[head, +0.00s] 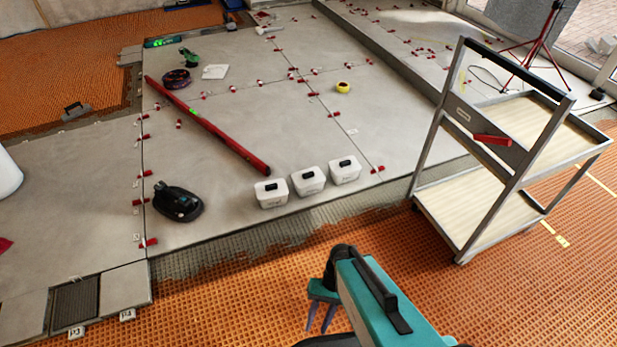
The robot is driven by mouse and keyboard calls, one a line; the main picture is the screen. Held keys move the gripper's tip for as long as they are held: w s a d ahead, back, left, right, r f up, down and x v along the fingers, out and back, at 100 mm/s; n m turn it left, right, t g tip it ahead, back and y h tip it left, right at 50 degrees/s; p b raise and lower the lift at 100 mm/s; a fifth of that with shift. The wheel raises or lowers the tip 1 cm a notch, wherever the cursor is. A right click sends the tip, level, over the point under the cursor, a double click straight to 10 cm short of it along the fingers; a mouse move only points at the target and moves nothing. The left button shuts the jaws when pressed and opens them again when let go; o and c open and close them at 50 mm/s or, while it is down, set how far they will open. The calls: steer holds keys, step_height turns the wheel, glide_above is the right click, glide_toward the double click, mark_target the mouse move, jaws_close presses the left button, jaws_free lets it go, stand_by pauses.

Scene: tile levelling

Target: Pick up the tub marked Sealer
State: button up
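Three white tubs with black handles on their lids stand in a row near the front edge of the grey tiles. They are the left tub (271,194), the middle tub (308,182) and the right tub (344,170). Each has a small dark label on its front, too small to read, so I cannot tell which is marked Sealer. My gripper (319,318) is at the bottom centre, over the orange matting, in front of the tubs and apart from them. Its two fingers point down with a gap between them, and nothing shows in it.
A shelved trolley (500,215) stands at the right. A long red level (205,122) lies behind the tubs. Orange matting (230,310) in front is mostly clear; the tile edge forms a step.

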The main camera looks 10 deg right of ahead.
steer(key=s+d+r+h+p, duration=0.1)
steer(key=d+r+p, duration=0.3)
steer(key=r+p, duration=1.2)
steer(key=s+d+r+n+h+p, duration=0.1)
steer(key=d+r+h+p, duration=0.2)
steer(key=r+p, duration=1.3)
steer(key=d+p, duration=0.2)
steer(key=p, duration=0.3)
steer(key=shift+s+d+r+t, duration=0.2)
steer(key=shift+r+t, duration=0.2)
